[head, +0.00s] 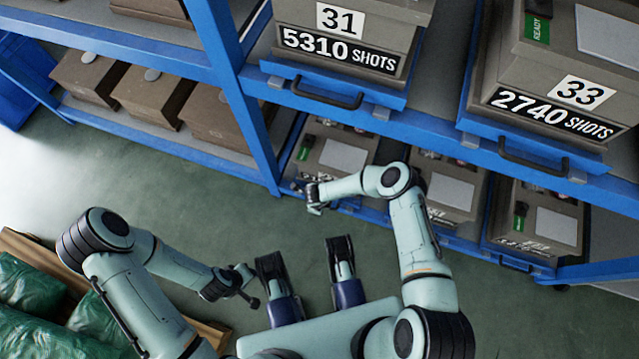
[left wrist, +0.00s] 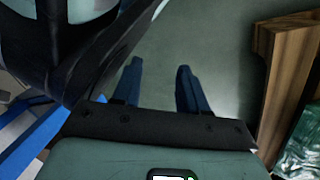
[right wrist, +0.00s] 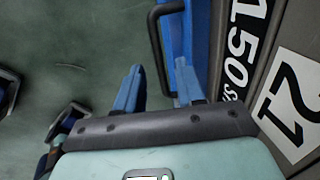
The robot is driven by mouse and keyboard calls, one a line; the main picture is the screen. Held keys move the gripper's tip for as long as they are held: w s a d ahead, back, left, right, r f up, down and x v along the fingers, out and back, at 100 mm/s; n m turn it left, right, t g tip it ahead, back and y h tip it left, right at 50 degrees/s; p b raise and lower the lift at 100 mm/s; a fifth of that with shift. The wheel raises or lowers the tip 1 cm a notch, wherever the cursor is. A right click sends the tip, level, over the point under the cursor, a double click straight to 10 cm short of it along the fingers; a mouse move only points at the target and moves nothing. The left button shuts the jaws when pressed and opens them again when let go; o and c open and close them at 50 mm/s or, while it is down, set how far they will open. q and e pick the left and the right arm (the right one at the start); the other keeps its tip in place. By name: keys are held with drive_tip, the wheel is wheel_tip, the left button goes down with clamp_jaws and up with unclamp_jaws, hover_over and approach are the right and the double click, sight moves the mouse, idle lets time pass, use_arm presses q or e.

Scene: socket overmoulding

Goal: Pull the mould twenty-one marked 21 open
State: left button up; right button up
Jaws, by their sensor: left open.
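Mould twenty-one, a grey-brown box with a white "21" plate (right wrist: 290,105), fills the right side of the right wrist view. Its blue tray edge (right wrist: 203,35) carries a black bar handle (right wrist: 157,42). My right gripper (right wrist: 159,68) is open there; the handle's lower end shows between its two fingers, and I cannot tell whether they touch it. In the head view my right gripper (head: 314,207) is low beside the front of the lower-shelf mould (head: 335,155), whose number is unreadable. My left gripper (left wrist: 158,68) is open and empty above the floor, far from the mould.
Mould 31 (head: 341,20) and mould 33 (head: 577,92) stand on the shelf above, with protruding handles. A blue rack post (head: 235,85) rises left of the lower mould. A wooden crate (head: 25,245) with green bags is at left. Green floor (head: 200,195) is clear in front.

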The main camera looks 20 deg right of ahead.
use_arm(q)
drive_tip(key=shift+g, duration=0.6)
drive_tip(key=shift+s+a+f+b, duration=0.1)
drive_tip(key=shift+s+f+b, duration=0.1)
drive_tip(key=shift+s+f, duration=0.3)
drive_tip(key=shift+s+a+f+b, duration=0.1)
drive_tip(key=shift+s+f+b, duration=0.15)
drive_tip(key=shift+s, duration=0.45)
drive_tip(key=shift+s+f+b, duration=0.2)
drive_tip(key=shift+s+f, duration=0.15)
drive_tip(key=shift+s, duration=0.25)
use_arm(e)
drive_tip(key=shift+w+d+f, duration=0.1)
drive_tip(key=shift+w+f, duration=0.05)
drive_tip(key=shift+f, duration=0.8)
clamp_jaws()
